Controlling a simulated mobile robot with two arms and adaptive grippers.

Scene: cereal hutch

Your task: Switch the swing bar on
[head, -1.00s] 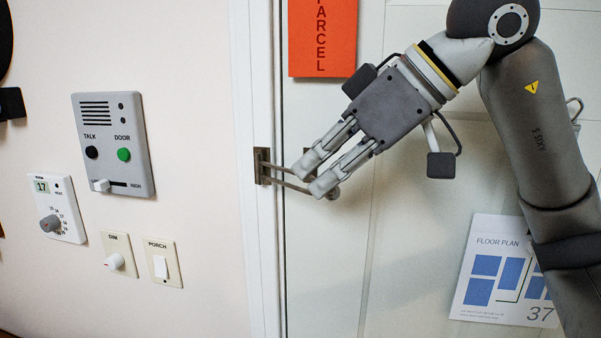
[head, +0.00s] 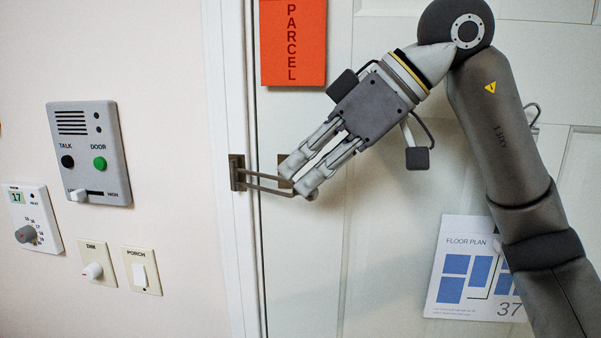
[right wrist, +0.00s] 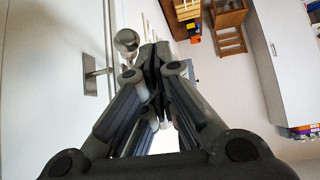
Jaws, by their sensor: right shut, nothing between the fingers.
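The swing bar (head: 264,183) is a thin metal loop on a plate (head: 237,172) on the white door frame. It reaches right across the gap, standing out in front of the door. A second metal plate (head: 284,166) on the door is partly covered by my fingers. My right gripper (head: 299,181) is shut and empty, its fingertips close to the bar's free end; I cannot tell whether they touch. In the right wrist view, a round metal knob (right wrist: 127,41) shows just beyond the fingertips, with a bracket (right wrist: 93,76) on the door to the left. My left gripper is out of view.
An orange parcel sign (head: 293,42) and a floor plan (head: 472,270) are on the door (head: 390,220). An intercom (head: 90,150), a thermostat (head: 34,220), a dimmer (head: 97,265) and a porch switch (head: 141,270) are on the left wall.

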